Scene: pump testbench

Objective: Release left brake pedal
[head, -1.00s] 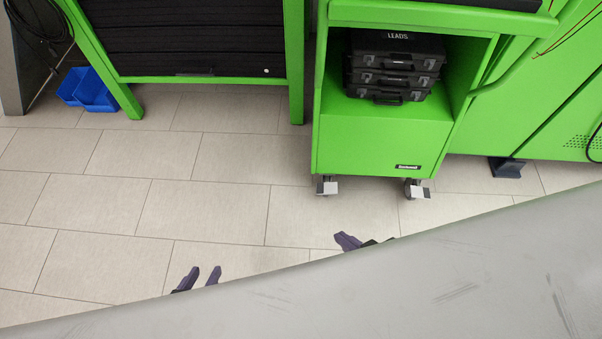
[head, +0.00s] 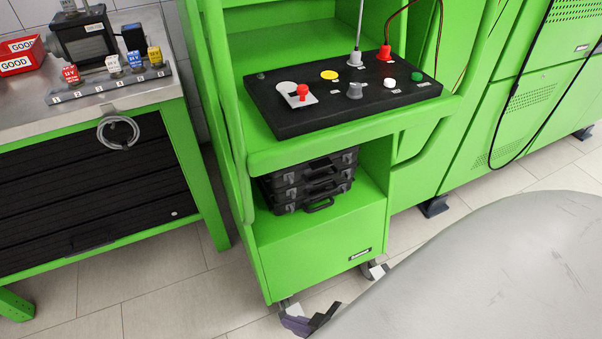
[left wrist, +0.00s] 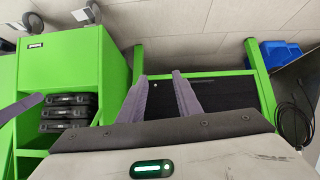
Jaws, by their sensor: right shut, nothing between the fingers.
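The green cart (head: 312,235) stands on castors with light grey brake pedals. The left castor's pedal (head: 289,304) shows at the cart's lower left corner, partly hidden by my right gripper. The right castor's pedal (head: 376,271) shows at the other front corner.
Black cases (head: 312,182) sit on the cart's shelf, under a black control panel (head: 340,92). A green workbench (head: 190,150) stands left of the cart. Tiled floor (head: 160,295) is clear in front. My grey body covers the lower right.

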